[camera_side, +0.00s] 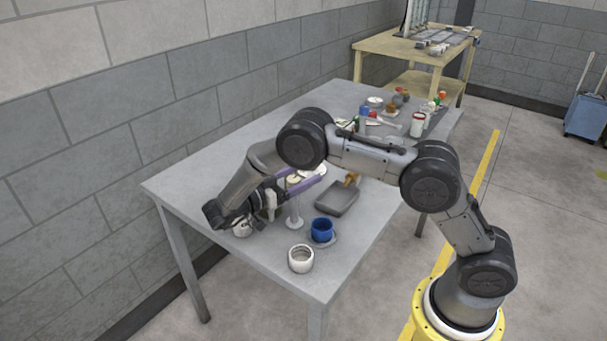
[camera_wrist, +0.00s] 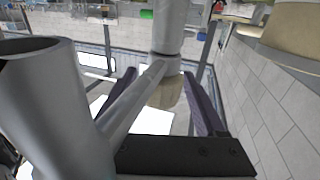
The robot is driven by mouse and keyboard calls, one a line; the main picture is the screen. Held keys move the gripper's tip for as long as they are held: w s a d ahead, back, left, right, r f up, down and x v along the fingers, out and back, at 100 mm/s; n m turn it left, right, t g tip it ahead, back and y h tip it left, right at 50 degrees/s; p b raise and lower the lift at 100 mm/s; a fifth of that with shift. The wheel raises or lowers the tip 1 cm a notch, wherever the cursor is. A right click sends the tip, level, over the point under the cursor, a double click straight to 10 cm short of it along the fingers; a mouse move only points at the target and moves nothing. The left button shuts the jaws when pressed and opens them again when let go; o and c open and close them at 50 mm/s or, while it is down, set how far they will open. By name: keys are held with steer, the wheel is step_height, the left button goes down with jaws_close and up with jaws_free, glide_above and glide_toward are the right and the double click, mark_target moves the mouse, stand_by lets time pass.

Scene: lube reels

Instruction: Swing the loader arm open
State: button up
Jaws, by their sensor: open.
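My gripper (camera_wrist: 160,76) is open, its two purple fingers spread apart. In the wrist view a slim grey rod, apparently the loader arm (camera_wrist: 137,100), runs between the fingers from a large grey cylinder (camera_wrist: 50,105) at the left. A beige rounded piece (camera_wrist: 168,93) hangs by the rod's far end, between the fingers, below a grey vertical tube (camera_wrist: 168,25). I cannot tell whether either finger touches the rod. My arm hides part of the device.
Several small bottles and tools crowd the far end. The wall runs along the left; the table's back-left top is clear.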

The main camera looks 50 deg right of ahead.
mark_target(287, 182)
steer(key=v, duration=0.7)
